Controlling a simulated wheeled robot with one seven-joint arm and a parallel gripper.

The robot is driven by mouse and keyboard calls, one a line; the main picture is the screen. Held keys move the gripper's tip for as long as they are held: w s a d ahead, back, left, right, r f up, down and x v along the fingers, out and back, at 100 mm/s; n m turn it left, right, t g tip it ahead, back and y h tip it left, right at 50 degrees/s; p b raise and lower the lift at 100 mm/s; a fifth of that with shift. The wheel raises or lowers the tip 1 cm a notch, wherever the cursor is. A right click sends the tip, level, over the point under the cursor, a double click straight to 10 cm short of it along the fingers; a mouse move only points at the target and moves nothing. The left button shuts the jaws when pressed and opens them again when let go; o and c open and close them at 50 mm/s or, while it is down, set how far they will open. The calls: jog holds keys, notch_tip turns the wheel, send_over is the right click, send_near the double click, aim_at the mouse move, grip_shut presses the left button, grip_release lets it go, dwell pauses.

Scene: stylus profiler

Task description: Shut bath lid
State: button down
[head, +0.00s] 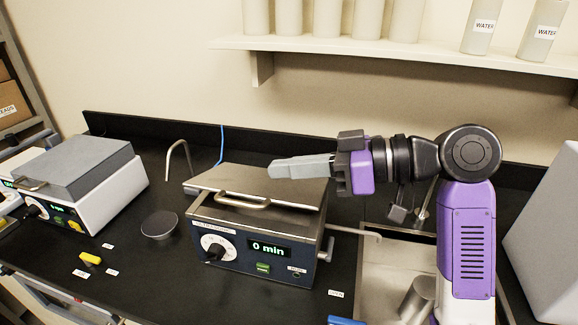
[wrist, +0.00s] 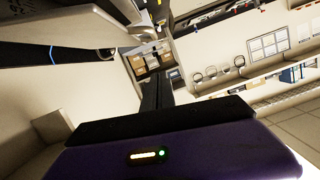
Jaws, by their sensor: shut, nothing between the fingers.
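The bath (head: 252,253) is a metal box on the black bench, with a dial and a display reading "0 min". Its grey metal lid (head: 225,181) lies flat or nearly flat over the top, with a pale bar handle (head: 243,201) along the front edge. I cannot tell if a thin gap is left under the lid. My gripper (head: 272,168) is shut and empty, pointing left just above the back part of the lid. Whether it touches the lid is unclear. The wrist view shows my purple gripper housing but not the bath.
A second lidded device (head: 75,180) stands at the left. A sink (head: 385,268) with a tap is at the right. A shelf (head: 420,57) with bottles hangs above.

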jog(key=p, duration=0.2)
send_over(250, 195)
jog(key=s, duration=0.3)
jog(key=f, duration=0.1)
jog(key=shift+s+d+f, duration=0.1)
jog(key=shift+d+f, duration=0.05)
jog(key=shift+f, duration=1)
jog(key=shift+s+d+f, duration=0.1)
jog(key=shift+f, duration=1)
jog(key=shift+f, duration=0.25)
notch_tip(250, 195, down, 7)
jog(key=s+n+t+b, duration=0.1)
jog(key=s+n+b, duration=0.1)
jog(key=b, duration=0.8)
jog(key=shift+a+f+n+b, duration=0.2)
jog(key=shift+a+n+b, duration=0.2)
jog(key=shift+n, duration=0.2)
jog(key=shift+s+f, duration=0.1)
jog(key=shift+f, duration=0.05)
